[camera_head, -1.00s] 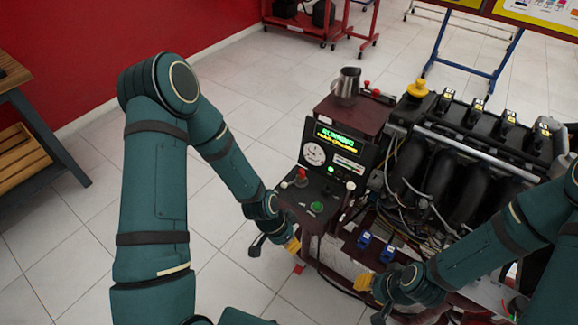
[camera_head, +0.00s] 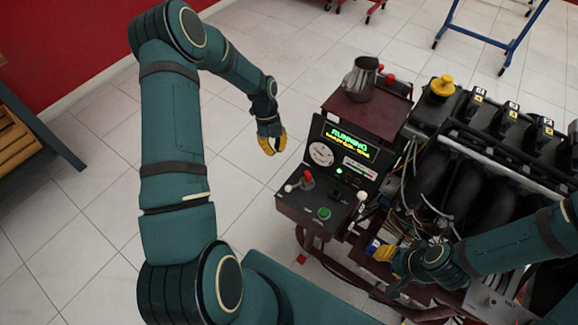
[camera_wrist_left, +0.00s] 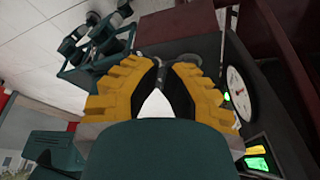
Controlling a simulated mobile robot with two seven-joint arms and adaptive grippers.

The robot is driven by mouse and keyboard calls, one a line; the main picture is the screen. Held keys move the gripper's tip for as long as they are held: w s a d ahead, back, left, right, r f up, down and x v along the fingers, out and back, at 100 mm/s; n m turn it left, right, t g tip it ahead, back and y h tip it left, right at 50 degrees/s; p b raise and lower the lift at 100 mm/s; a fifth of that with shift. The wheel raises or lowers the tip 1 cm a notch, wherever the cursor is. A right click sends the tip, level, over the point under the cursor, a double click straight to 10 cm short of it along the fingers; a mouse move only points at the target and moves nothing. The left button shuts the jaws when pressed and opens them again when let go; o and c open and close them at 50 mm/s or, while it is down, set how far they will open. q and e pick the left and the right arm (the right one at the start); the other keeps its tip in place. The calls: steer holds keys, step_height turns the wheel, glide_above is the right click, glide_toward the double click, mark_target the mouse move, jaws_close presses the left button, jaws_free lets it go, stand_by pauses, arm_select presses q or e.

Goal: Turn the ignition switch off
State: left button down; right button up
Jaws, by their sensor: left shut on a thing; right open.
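The control box (camera_head: 330,190) has a lit display (camera_head: 352,141) reading RUNNING, a round gauge (camera_head: 321,154), a red knob (camera_head: 307,177), a green button (camera_head: 324,213) and a white-tipped lever (camera_head: 361,196). I cannot tell which small control is the ignition switch. My left gripper (camera_head: 274,151) hangs left of the box, apart from it, its yellow fingers curved together; what they hold I cannot make out. In the left wrist view its fingers (camera_wrist_left: 163,75) are near the gauge (camera_wrist_left: 239,92). My right gripper (camera_head: 380,250) is open, low beside a blue part (camera_head: 373,245).
The engine (camera_head: 475,170) with hoses and wires fills the right side. A metal jug (camera_head: 360,80) stands on the box's rear top (camera_head: 372,112). The tiled floor left of the box is clear.

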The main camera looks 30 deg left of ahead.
mark_target(300, 183)
arm_select(q)
steer(key=shift+w+a+r+m, duration=0.3)
steer(key=shift+w+a+m, duration=0.2)
steer(key=shift+a, duration=0.15)
arm_select(e)
steer(key=shift+w+r, duration=0.1)
steer(key=shift+w, duration=0.15)
arm_select(q)
steer(key=shift+s, duration=0.1)
